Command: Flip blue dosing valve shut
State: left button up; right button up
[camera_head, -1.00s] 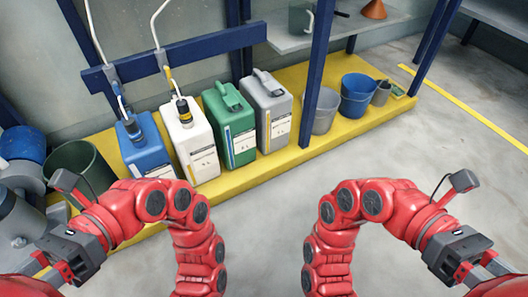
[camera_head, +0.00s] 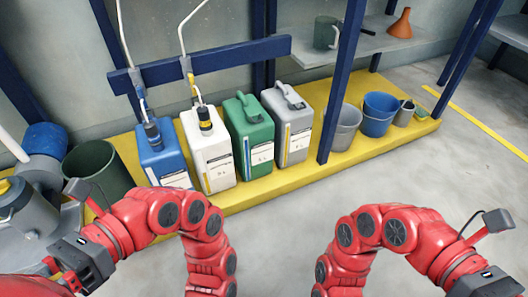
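A small blue valve (camera_head: 139,88) sits on the left hose, in front of the blue beam, above the blue canister (camera_head: 163,157). Its handle is too small to read as open or shut. A yellow-marked valve (camera_head: 189,77) sits on the right hose above the white canister (camera_head: 209,157). My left gripper (camera_head: 60,276) is low at the left edge, well apart from the valves, and its finger gap is unclear. My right gripper (camera_head: 500,289) is at the bottom right corner, mostly cut off, far from the valves. I see nothing held in either.
A blue beam (camera_head: 240,55) crosses behind the hoses. A green canister (camera_head: 249,135) and a grey canister (camera_head: 289,128) stand on the yellow platform (camera_head: 275,182), with buckets farther right. A blue post (camera_head: 342,85) rises there. A dark bin (camera_head: 95,170) is at left. The floor between my arms is clear.

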aim_at(139, 88)
jog(key=u, duration=0.75)
